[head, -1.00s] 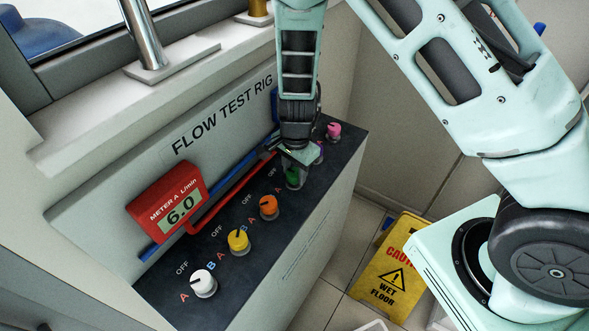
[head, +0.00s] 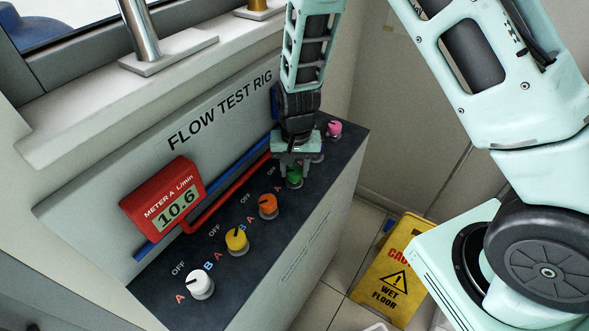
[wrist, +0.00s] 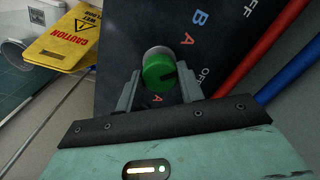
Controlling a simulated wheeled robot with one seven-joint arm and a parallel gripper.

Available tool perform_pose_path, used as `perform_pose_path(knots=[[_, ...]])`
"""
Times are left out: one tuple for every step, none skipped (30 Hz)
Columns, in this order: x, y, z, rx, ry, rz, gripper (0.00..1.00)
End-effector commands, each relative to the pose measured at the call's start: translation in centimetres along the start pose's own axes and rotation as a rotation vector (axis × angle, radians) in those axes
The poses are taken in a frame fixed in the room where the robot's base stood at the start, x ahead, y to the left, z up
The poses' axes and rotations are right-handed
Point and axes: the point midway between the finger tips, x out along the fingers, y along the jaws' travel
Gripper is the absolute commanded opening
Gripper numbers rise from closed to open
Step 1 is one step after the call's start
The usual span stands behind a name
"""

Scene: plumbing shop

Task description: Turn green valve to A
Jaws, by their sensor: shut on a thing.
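The green valve (head: 294,176) is a round knob near the far right end of the panel's row. In the wrist view the green valve (wrist: 158,70) stands between the two fingers of my gripper (wrist: 160,86), which is shut on it. A dark mark shows on the knob's right side, but I cannot tell exactly which label it points to. A red A (wrist: 187,38) lies above and right of the knob, and OFF (wrist: 203,78) lies to its right. In the head view my gripper (head: 293,168) comes down from above over the valve.
Orange (head: 268,206), yellow (head: 237,241) and white (head: 200,284) knobs stand to the left; a pink knob (head: 333,129) stands beyond. A red meter (head: 163,200) reads 10.6. Red and blue pipes run along the wall. A yellow wet-floor sign (head: 393,277) is on the floor.

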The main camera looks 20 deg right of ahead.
Motion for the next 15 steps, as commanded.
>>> perform_pose_path(knots=[[0.05, -0.06, 0.01, -0.035, -0.001, -0.002, 0.15], [0.04, -0.05, 0.0, -0.059, -0.002, -0.002, 0.15], [0.03, -0.03, -0.01, -0.085, -0.003, -0.002, 0.15], [0.03, -0.02, -0.02, -0.106, -0.003, -0.001, 0.15], [0.03, -0.01, -0.02, -0.126, -0.004, -0.001, 0.15], [0.02, -0.03, -0.01, -0.149, -0.005, -0.001, 0.15], [0.02, -0.04, 0.0, -0.167, -0.005, -0.001, 0.15], [0.02, -0.05, 0.01, -0.184, -0.006, -0.001, 0.15], [0.02, -0.06, 0.02, -0.202, -0.006, -0.001, 0.15], [0.01, -0.06, 0.02, -0.215, -0.007, -0.001, 0.15], [0.01, -0.05, 0.01, -0.228, -0.007, -0.001, 0.15], [0.0, -0.04, 0.0, -0.242, -0.007, -0.001, 0.15], [0.0, -0.04, 0.0, -0.251, -0.007, -0.001, 0.15], [-0.01, -0.03, -0.01, -0.259, -0.007, -0.001, 0.15], [-0.01, -0.03, -0.01, -0.268, -0.008, -0.001, 0.15]])
